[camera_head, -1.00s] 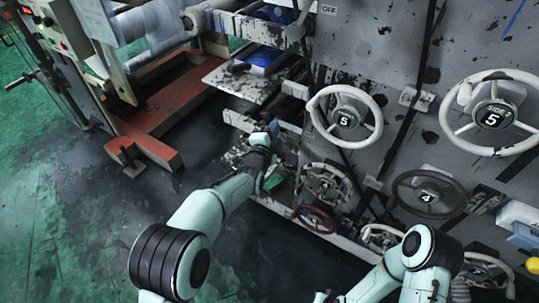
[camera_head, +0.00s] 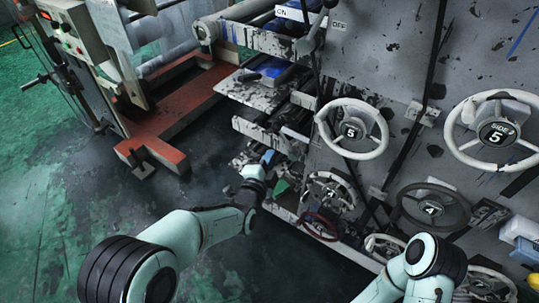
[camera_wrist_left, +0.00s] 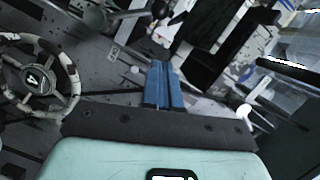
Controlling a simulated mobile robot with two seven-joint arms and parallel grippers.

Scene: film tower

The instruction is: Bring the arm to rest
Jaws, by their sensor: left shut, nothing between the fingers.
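My left arm (camera_head: 185,235) comes in from the lower left in the head view and reaches toward the machine's front. Its left gripper (camera_head: 267,157) is small there, with blue fingers beside the machine's lower shelves. In the left wrist view the two blue fingers of the left gripper (camera_wrist_left: 163,85) lie side by side, shut and empty. My right arm (camera_head: 430,262) shows only as a bent part at the bottom right; its gripper is out of the picture.
A grey machine panel (camera_head: 390,70) carries several handwheels, including a white one marked 5 (camera_head: 352,130) and a dark one marked 4 (camera_head: 433,208). Shelves (camera_head: 262,88) jut out left of it. A red floor frame (camera_head: 170,120) stands further left. Green floor (camera_head: 50,220) is open at lower left.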

